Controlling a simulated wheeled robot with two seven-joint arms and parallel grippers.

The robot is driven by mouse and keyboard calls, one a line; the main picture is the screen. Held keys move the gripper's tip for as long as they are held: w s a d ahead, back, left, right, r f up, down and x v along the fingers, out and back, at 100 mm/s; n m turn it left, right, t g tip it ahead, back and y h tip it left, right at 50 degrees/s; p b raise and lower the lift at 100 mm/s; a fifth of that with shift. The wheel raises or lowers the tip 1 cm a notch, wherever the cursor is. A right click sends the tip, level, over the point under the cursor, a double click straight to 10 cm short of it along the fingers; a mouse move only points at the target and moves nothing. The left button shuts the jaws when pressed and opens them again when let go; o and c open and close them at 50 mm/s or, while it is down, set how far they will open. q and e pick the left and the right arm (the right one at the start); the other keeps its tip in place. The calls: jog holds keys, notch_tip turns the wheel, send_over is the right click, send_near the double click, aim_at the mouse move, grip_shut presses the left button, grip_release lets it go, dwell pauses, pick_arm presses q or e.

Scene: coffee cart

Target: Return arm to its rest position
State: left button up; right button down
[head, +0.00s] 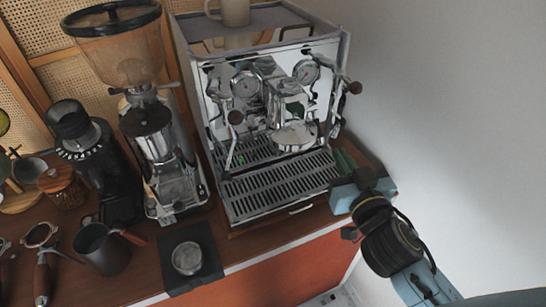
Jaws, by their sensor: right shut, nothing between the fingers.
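My right arm comes in from the lower right. Its gripper (344,161) is at the right front corner of the espresso machine (328,97), beside the drip tray. The gripper is shut and empty, with its dark green fingers pointing toward the back. I cannot tell whether it touches the machine. My left gripper is not in view.
The wooden counter (140,274) holds a grinder (153,140), a black grinder (105,165), a dark pitcher (105,252), a portafilter (42,260) and a dark mat (205,262) bearing a metal cup (187,258). A white wall (450,100) stands at right.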

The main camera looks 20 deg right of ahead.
jog(key=s+a+f+n+g+y, duration=0.1)
jog(key=s+a+f+n+g, duration=0.15)
jog(key=s+f+g, duration=0.5)
jog(key=s+a+f+n+g+y, duration=0.1)
jog(key=s+a+f+g, duration=0.2)
jog(key=s+f+g, duration=0.5)
jog(key=s+f+b, duration=0.2)
jog(key=f, duration=1.3)
jog(key=s+f+b, duration=0.2)
jog(key=f, duration=1.4)
jog(key=s+d+f+g+b, duration=0.1)
jog(key=s+d+f+b, duration=0.1)
jog(key=s+f, duration=1.4)
jog(key=shift+d+f+b, duration=0.35)
jog(key=shift+d+f, duration=0.05)
jog(key=shift+f, duration=0.05)
